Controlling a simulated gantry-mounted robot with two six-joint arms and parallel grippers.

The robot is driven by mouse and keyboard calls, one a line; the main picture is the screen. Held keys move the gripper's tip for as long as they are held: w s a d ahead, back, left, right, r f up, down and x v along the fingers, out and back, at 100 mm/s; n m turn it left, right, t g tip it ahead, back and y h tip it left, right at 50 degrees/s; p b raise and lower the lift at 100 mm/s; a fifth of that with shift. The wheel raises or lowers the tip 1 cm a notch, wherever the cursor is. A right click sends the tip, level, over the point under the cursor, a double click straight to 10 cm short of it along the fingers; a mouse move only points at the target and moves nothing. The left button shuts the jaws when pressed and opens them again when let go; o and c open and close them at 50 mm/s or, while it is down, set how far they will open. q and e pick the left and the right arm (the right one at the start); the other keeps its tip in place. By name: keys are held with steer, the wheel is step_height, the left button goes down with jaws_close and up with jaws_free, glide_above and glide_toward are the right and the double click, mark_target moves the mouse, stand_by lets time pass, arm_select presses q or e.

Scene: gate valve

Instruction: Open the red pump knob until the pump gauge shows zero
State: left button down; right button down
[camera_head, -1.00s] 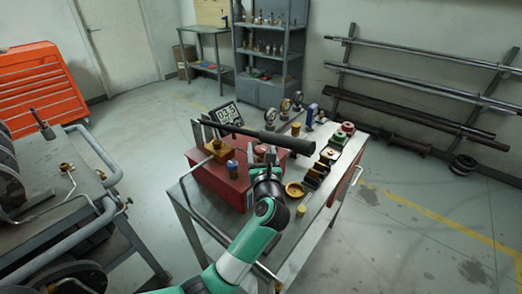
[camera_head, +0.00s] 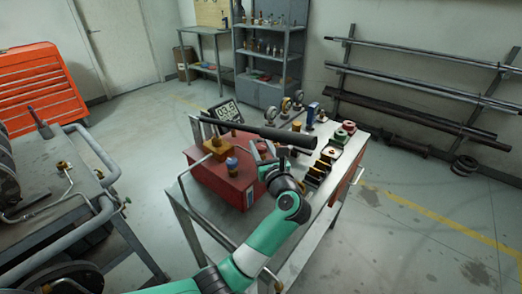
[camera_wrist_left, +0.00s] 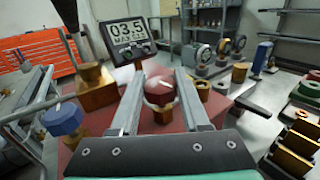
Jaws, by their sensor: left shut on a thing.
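The red pump knob (camera_wrist_left: 158,88) sits on top of the red pump box (camera_head: 203,175). In the left wrist view it lies between the two fingers of my left gripper (camera_wrist_left: 160,73), which is shut on it. In the head view my left gripper (camera_head: 262,152) reaches the box top from the front right, and the knob is mostly hidden there. The pump gauge (camera_wrist_left: 128,33) is a dark digital display behind the knob, reading about 03.5; it also shows in the head view (camera_head: 226,112). My right gripper is not in view.
A long black bar (camera_head: 265,132) crosses above the box. A blue-topped knob (camera_wrist_left: 62,119) and a brass block (camera_wrist_left: 95,92) stand left of the red knob. Round gauges (camera_head: 286,106) and brass fittings (camera_head: 322,165) occupy the bench's back and right. Open floor lies right of the bench.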

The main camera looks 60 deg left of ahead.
arm_select(q)
steer(key=n+g+b, duration=0.2)
steer(key=g, duration=0.1)
steer(key=shift+w+f+b, duration=0.1)
steer(key=shift+f+b, duration=0.15)
steer(key=shift+b, duration=0.1)
steer(key=shift+r+n+g+b, duration=0.2)
steer(key=shift+n+g+b, duration=0.75)
steer(key=shift+g, duration=0.55)
steer(key=shift+c, duration=1.9)
jaws_free()
steer(key=shift+d, duration=0.15)
steer(key=shift+d+r, duration=0.1)
steer(key=shift+d, duration=0.25)
steer(key=w+d+p, duration=0.2)
steer(key=d, duration=0.8)
steer(key=shift+d, duration=0.25)
